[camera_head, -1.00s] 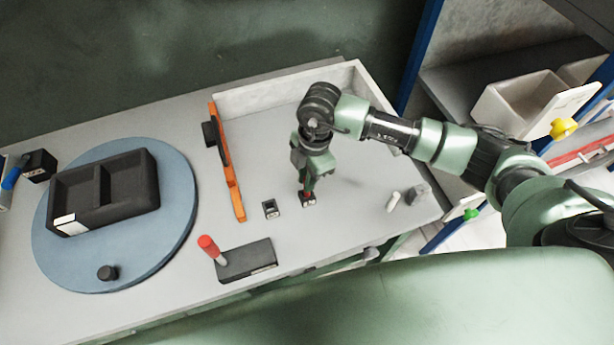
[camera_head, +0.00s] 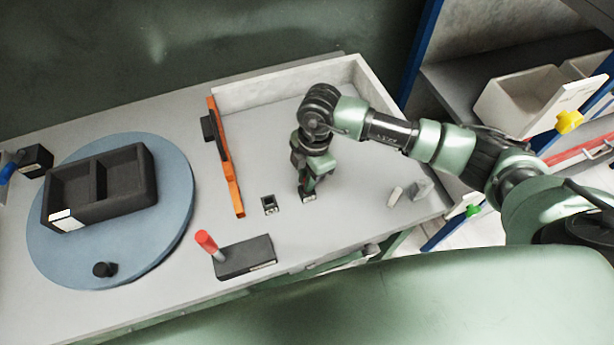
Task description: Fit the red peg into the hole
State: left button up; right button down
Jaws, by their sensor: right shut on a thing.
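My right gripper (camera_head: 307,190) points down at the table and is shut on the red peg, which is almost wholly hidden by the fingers. Right below the fingertips is a small dark block (camera_head: 309,199) with a pale label. How deep the peg sits in that block cannot be told. A similar small dark block (camera_head: 269,204) with a square opening on top stands just to the left, apart from the gripper. My left gripper is not in view.
A red-topped lever (camera_head: 206,242) rises from a dark box (camera_head: 245,257) at the front. An orange upright panel (camera_head: 226,158) stands left of the arm. A black two-part tray (camera_head: 98,186) sits on a blue round plate (camera_head: 170,240). A white cylinder (camera_head: 395,196) lies at right.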

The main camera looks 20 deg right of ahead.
jog(key=shift+f, duration=0.4)
jog(key=c, duration=1.3)
grip_release()
jog(key=shift+r, duration=0.1)
jog(key=r, duration=0.2)
jog(key=r+b, duration=0.1)
jog(key=r, duration=0.1)
jog(key=r+b, duration=0.1)
jog(key=r, duration=0.1)
jog(key=shift+w+d+r, duration=0.1)
jog(key=shift+d+r, duration=0.2)
jog(key=shift+d, duration=0.1)
jog(key=shift+r, duration=0.55)
